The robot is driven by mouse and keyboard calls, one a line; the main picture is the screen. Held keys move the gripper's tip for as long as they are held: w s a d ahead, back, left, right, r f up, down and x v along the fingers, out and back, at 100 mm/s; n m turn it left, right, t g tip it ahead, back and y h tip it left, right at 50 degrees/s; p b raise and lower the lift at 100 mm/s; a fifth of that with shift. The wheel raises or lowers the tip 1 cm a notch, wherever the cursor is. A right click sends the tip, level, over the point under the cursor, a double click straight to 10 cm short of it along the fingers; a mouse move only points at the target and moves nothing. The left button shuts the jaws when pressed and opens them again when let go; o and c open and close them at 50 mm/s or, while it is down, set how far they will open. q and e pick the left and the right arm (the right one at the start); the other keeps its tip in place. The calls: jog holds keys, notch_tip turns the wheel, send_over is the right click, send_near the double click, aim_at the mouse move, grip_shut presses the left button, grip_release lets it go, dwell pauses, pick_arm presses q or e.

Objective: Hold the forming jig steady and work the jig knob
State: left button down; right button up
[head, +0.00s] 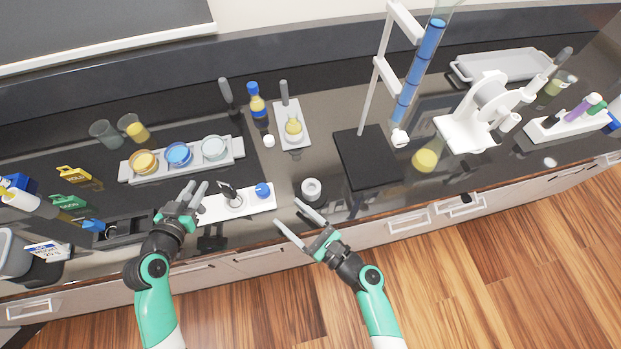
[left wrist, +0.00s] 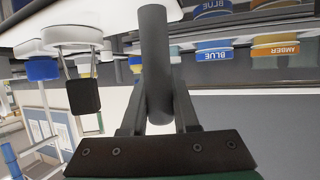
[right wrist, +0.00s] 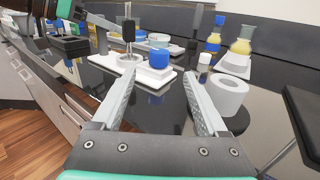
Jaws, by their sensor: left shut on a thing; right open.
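The forming jig (head: 246,204) is a white plate on the dark counter, with a round blue knob (head: 262,190) at its right end and a dark upright piece (head: 228,192) on a round white base. My left gripper (head: 194,190) is at the jig's left end, shut on a grey cylindrical handle (left wrist: 154,60). The jig's blue knob also shows in the left wrist view (left wrist: 42,68). My right gripper (head: 286,210) is open and empty, in front of and right of the knob. In the right wrist view, the knob (right wrist: 159,57) stands beyond its open fingers, apart from them.
A white ring-shaped roll (head: 311,188) stands close to the right of the jig, near my right fingers. A rack with coloured dishes (head: 180,160) lies behind my left gripper. A black stand base (head: 367,160) is farther right. The counter's front edge runs below both grippers.

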aim_at(266, 196)
pick_arm(q)
jog(key=shift+w+a, duration=0.1)
pick_arm(e)
jog(key=x, duration=0.8)
jog(key=shift+w+a, duration=0.15)
jog(key=shift+a, duration=0.15)
jog(key=shift+w+a, duration=0.4)
jog(key=shift+a, duration=0.05)
jog(key=shift+s+m+t+h, duration=0.2)
jog(key=shift+m+t+h, duration=0.5)
jog(key=shift+t+h, duration=0.1)
jog(key=v, duration=1.2)
jog(key=shift+d, duration=0.1)
jog(key=w+d+r+n, duration=0.1)
jog(key=n, duration=0.1)
jog(key=w+d+r+n+t+h, duration=0.1)
jog(key=w+r+n, duration=0.1)
jog(key=n, duration=0.1)
jog(key=w+d+r+n, duration=0.2)
jog(key=n, duration=0.1)
jog(key=shift+t+h, duration=0.4)
jog(key=w+d+r+n+t+h, duration=0.1)
jog(key=w+d+n+h, duration=0.3)
jog(key=n, duration=1.1)
jog(key=d, duration=0.2)
jog(key=shift+d+r+t, duration=0.25)
jog(key=shift+d+t, duration=0.1)
jog(key=shift+t, duration=0.05)
